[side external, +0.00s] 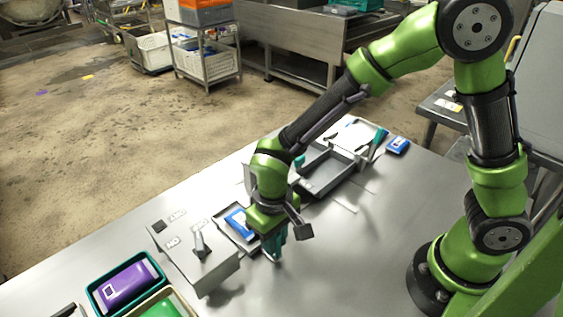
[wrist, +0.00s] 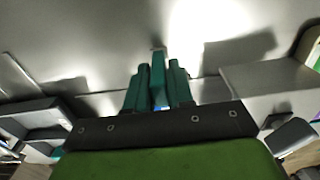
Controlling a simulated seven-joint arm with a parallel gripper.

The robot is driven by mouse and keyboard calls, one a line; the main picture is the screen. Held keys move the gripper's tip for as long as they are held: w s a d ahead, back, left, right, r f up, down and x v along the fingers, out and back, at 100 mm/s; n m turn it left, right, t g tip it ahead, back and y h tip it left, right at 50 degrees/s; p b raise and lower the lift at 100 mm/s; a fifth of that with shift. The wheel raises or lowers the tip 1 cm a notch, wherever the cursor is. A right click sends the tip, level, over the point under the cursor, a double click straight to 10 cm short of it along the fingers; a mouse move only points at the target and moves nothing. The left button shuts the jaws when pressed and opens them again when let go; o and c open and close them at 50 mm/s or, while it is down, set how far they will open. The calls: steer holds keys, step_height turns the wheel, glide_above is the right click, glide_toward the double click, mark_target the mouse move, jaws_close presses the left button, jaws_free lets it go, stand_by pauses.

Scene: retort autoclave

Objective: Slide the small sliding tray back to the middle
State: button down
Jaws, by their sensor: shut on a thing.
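The small sliding tray (side external: 222,228), dark-rimmed with a blue and white item in it, lies on the metal table beside a pale box. My wrist hides part of it. My gripper (side external: 275,256) points down at the tray's near right side, low over the table. Its teal fingers show close together in the wrist view (wrist: 158,75).
A pale box (side external: 207,267) with a lever stands left of the gripper. A larger grey tray (side external: 325,176) lies behind. A teal bin (side external: 97,297) with a purple item is at front left. The table right of the gripper is clear.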

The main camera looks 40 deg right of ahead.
steer(key=shift+w, duration=0.1)
steer(key=c, duration=1.1)
jaws_free()
step_height(320, 180, up, 17)
steer(key=s+d+r+m+t, duration=0.1)
steer(key=s+d+t, duration=0.1)
steer(key=d, duration=0.3)
steer(key=s+d+r+m+t+y, duration=0.1)
steer(key=s+d+t, duration=0.1)
steer(key=d, duration=0.3)
steer(key=s+d+r+m+t+y, duration=0.1)
steer(key=s+d+m+t, duration=0.1)
steer(key=d, duration=0.3)
steer(key=shift+s+d+r+t, duration=0.35)
steer(key=shift+s+d+t, duration=0.05)
steer(key=shift+s+t, duration=0.2)
